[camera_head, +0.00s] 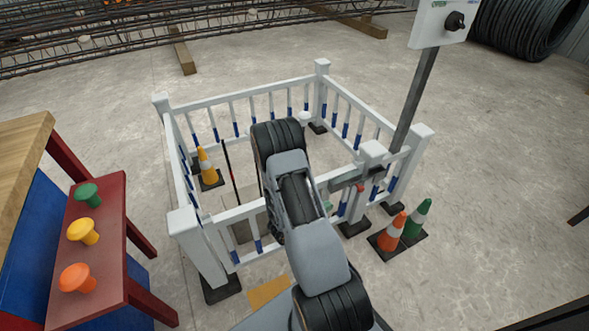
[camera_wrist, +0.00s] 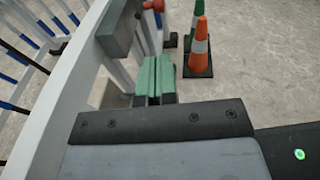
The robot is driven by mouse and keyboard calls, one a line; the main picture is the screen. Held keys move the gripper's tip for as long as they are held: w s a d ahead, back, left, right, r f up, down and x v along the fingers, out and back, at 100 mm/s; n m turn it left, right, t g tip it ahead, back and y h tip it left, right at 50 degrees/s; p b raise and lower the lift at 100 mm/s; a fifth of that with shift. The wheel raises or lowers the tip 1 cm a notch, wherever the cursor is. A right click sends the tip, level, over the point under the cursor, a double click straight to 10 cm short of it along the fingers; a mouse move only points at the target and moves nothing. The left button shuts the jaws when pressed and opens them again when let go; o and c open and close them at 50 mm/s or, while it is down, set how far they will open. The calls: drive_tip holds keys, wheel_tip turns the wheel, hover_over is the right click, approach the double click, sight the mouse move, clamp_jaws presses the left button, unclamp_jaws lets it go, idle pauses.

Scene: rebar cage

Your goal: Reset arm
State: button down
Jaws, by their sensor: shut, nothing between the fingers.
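My arm reaches from the bottom of the head view up over the front rail of the white fence (camera_head: 190,222). My gripper shows in the wrist view as two green fingertips (camera_wrist: 153,80) pressed together, with nothing between them. In the head view it is mostly hidden behind my arm. In the wrist view a grey latch block (camera_wrist: 117,30) on the fence is just beyond and left of the fingertips, with a red knob (camera_wrist: 153,5) near it. Whether the fingers touch the fence cannot be told.
An orange-white cone (camera_head: 392,235) and a green cone (camera_head: 417,219) stand right of the fence. A yellow cone (camera_head: 207,167) stands inside. A red bench with coloured buttons (camera_head: 83,231) is left. A control box (camera_head: 437,24) stands on a post at upper right.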

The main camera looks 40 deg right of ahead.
drive_tip(key=s+a+r+m+g+y+p, duration=0.1)
drive_tip(key=a+r+m+g+y+p, duration=0.15)
drive_tip(key=r+m+p, duration=0.65)
drive_tip(key=s+a+r+m+g+y+p, duration=0.1)
drive_tip(key=a+r+g+y+p, duration=0.2)
drive_tip(key=r, duration=1.3)
drive_tip(key=a+r+m+t+y+p, duration=0.4)
drive_tip(key=a+r+p, duration=0.5)
drive_tip(key=r, duration=0.6)
drive_tip(key=a+r+m+t+y+p, duration=0.3)
drive_tip(key=a+r+t+y+p, duration=0.2)
drive_tip(key=a+r+p, duration=0.5)
wheel_tip(320, 180, up, 5)
drive_tip(key=shift+s+a+f+m+y, duration=0.1)
drive_tip(key=shift+s+a+m+y, duration=0.25)
drive_tip(key=shift+y, duration=0.6)
drive_tip(key=shift+w+d, duration=0.1)
